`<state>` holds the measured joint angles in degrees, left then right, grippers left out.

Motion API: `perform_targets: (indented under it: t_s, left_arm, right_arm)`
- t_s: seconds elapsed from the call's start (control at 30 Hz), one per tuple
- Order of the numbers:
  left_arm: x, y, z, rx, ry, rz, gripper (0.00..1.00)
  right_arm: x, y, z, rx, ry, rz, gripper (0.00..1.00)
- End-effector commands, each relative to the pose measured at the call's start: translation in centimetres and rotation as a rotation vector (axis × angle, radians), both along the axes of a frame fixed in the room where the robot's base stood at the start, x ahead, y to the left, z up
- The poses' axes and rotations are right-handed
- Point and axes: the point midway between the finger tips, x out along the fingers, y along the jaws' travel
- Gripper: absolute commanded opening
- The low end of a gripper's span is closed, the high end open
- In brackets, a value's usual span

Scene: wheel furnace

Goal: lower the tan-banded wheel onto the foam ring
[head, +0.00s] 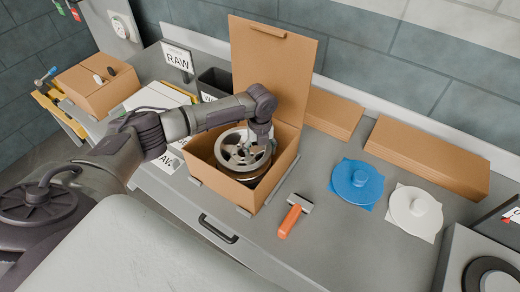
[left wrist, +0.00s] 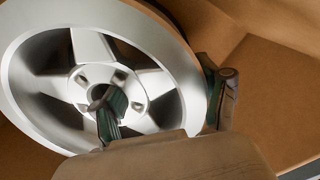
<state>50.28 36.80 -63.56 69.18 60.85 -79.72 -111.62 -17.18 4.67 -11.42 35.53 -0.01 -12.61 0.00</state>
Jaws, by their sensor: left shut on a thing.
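The wheel (head: 237,152) is silver with several spokes and sits tilted within the open cardboard box (head: 227,189). A tan-brown edge shows below its rim in the head view. My left gripper (head: 262,141) is shut on the wheel's right side. In the left wrist view, the gripper (left wrist: 165,108) has one finger over the wheel face near the hub and the other outside the rim of the wheel (left wrist: 185,75). A dark band shows under the wheel, but I cannot tell whether it is the foam ring or whether they touch. My right gripper is not in view.
The box's lid (head: 272,65) stands up behind. A blue disc (head: 358,180) and a white disc (head: 415,211) lie to the right. Flat cardboard stacks (head: 425,158) lie along the back.

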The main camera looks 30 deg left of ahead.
Motion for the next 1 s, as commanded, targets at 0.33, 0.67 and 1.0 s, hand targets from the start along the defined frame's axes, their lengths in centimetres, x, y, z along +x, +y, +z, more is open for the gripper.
perform_targets:
  t_s: [0.33,0.67,1.0]
  left_arm:
    - [0.11,-0.01,-0.36,0.000,-0.003,0.000,0.81]
    - [0.04,0.00,-0.46,0.000,-0.001,0.000,1.00]
    - [-0.03,-0.01,-0.57,0.000,0.000,0.000,0.95]
  right_arm:
    - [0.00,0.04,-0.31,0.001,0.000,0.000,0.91]
    - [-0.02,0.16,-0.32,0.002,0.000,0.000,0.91]
    - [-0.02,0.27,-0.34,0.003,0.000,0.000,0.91]
